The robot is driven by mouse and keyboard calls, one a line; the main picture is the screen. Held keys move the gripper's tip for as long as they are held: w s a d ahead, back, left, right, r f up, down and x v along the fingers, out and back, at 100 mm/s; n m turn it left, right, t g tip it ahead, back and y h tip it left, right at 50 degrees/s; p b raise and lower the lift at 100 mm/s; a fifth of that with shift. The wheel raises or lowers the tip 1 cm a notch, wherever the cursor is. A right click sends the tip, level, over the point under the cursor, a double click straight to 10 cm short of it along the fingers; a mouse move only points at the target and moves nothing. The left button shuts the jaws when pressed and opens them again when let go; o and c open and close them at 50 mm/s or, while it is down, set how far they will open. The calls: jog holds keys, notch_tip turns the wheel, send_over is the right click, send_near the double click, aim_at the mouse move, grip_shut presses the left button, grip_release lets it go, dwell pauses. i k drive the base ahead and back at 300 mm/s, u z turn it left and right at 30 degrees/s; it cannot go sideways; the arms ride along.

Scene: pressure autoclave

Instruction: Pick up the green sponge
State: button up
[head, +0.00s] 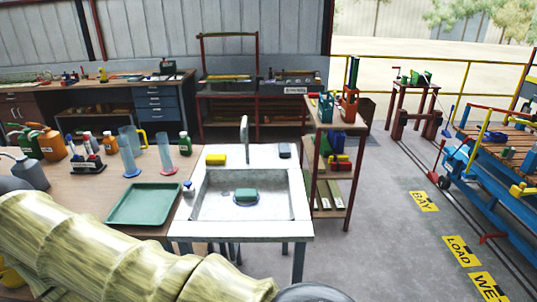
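A small dark green block, which looks like the green sponge (246,195), lies in the basin of the metal sink (214,207). It is near the middle of the basin, on or beside the round drain. A yellow block (215,159) lies on the back left rim of the sink, apart from the green one. My gripper is not in the head view, so I cannot see its state.
A tap (244,138) rises behind the basin. Left of the sink, a wooden table holds a green tray (144,204), cylinders and bottles. A dark block (284,150) lies on the right rim.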

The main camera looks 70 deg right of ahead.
aim_at(242, 195)
jog(key=z, duration=1.05)
